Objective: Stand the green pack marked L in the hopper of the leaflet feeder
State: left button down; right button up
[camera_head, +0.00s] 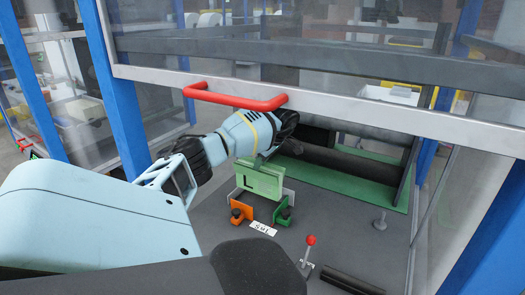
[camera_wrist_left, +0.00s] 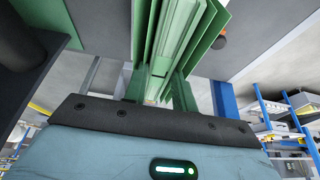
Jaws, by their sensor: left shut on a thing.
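A light green pack (camera_head: 262,181) is held upright below my left gripper (camera_head: 261,163) in the head view. The gripper is shut on its top edge. No L mark is legible. Just below and around the pack are an orange corner guide (camera_head: 241,211) and a green corner guide (camera_head: 282,211) with dark knobs, apparently the feeder's hopper. Whether the pack touches its floor cannot be told. In the left wrist view, green sheets (camera_wrist_left: 190,35) spread beyond the fingers (camera_wrist_left: 158,88). My right gripper is out of view.
A white label (camera_head: 263,229) lies in front of the guides. A red handle (camera_head: 235,97) on the raised clear guard is close above my left arm. Dark rollers (camera_head: 345,160) lie behind right, and a red-knobbed lever (camera_head: 309,250) stands front right.

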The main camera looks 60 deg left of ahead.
pick_arm(q)
notch_tip(320, 180, down, 3)
jog(key=shift+r+b, duration=0.1)
jog(key=shift+b, duration=0.3)
jog(key=shift+f+b, duration=0.3)
jog(key=shift+f, duration=0.65)
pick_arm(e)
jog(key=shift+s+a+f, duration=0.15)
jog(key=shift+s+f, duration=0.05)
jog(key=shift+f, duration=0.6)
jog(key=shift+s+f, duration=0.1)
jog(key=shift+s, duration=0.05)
